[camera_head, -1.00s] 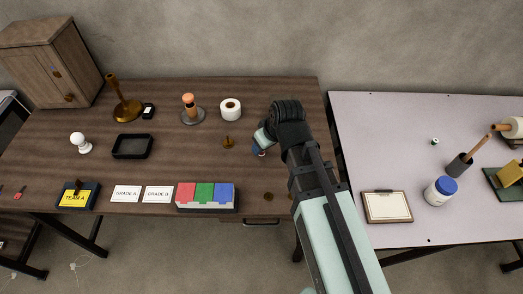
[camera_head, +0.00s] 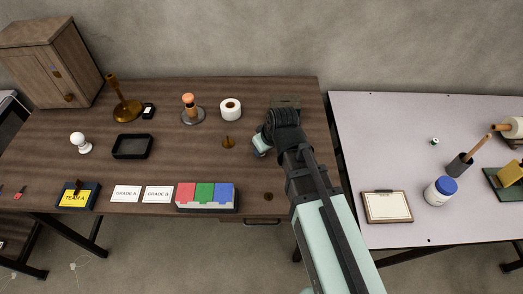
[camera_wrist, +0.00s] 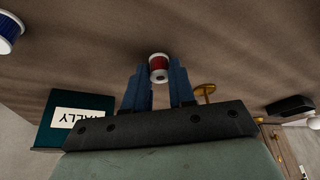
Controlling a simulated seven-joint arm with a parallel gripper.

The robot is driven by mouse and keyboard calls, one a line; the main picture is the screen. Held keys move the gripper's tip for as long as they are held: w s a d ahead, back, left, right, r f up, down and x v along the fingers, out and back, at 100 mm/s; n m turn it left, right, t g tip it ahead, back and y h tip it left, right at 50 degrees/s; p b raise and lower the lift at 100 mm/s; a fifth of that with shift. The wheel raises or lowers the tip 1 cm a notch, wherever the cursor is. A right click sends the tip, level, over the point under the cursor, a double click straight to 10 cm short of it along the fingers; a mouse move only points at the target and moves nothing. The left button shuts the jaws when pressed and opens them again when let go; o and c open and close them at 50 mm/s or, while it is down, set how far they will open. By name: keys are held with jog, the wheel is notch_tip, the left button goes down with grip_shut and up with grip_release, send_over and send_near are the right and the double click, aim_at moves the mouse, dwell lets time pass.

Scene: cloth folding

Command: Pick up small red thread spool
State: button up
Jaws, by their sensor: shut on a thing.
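The small red thread spool (camera_wrist: 158,70) has a red band of thread and pale ends. In the wrist view it sits between the blue fingertips of my gripper (camera_wrist: 159,80), which is shut on it. In the head view my gripper (camera_head: 261,152) is over the right part of the brown table, and the spool is hidden there behind the gripper and wrist. I cannot tell how far the spool is from the tabletop.
A box with a tally label (camera_wrist: 75,118) and a blue spool (camera_wrist: 8,32) show in the wrist view.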

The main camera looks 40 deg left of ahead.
grip_shut()
jog(key=shift+r, duration=0.1)
